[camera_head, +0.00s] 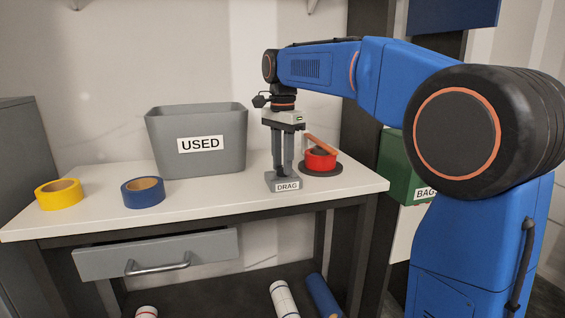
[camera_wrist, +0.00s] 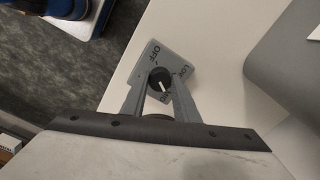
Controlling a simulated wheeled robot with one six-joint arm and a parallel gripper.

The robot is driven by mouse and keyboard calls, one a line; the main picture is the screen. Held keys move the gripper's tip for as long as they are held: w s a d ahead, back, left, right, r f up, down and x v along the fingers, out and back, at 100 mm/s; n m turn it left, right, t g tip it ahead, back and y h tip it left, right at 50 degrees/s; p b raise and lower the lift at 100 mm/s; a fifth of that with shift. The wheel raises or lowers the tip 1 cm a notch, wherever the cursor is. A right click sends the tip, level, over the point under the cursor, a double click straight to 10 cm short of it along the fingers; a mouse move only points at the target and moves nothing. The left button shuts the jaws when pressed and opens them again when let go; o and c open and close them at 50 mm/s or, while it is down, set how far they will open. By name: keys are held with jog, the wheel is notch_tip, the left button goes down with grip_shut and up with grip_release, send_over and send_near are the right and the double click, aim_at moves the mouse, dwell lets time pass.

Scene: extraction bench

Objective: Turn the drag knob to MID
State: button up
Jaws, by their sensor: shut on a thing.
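The grey drag box (camera_head: 287,187), labelled DRAG, sits at the front edge of the white bench. My gripper (camera_head: 282,169) points straight down over it, fingers at its top. In the wrist view, the box top (camera_wrist: 165,53) shows the words OFF and LOW, with another label partly hidden below the knob. The dark round drag knob (camera_wrist: 160,77) lies between my two fingers (camera_wrist: 159,84), which are shut on it. A white mark on the knob points towards the lower right, near the partly hidden label; I cannot tell its exact setting.
A red pot (camera_head: 319,160) on a dark round base stands just right of my gripper. A grey USED bin (camera_head: 200,125) stands left, with blue tape (camera_head: 143,193) and yellow tape (camera_head: 60,194) farther left. A green bin (camera_head: 412,165) is beyond the bench's right end.

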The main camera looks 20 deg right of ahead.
jog(key=shift+m, duration=1.1)
jog(key=o, duration=1.1)
jog(key=shift+c, duration=0.2)
notch_tip(320, 180, up, 18)
jog(key=shift+f, duration=0.25)
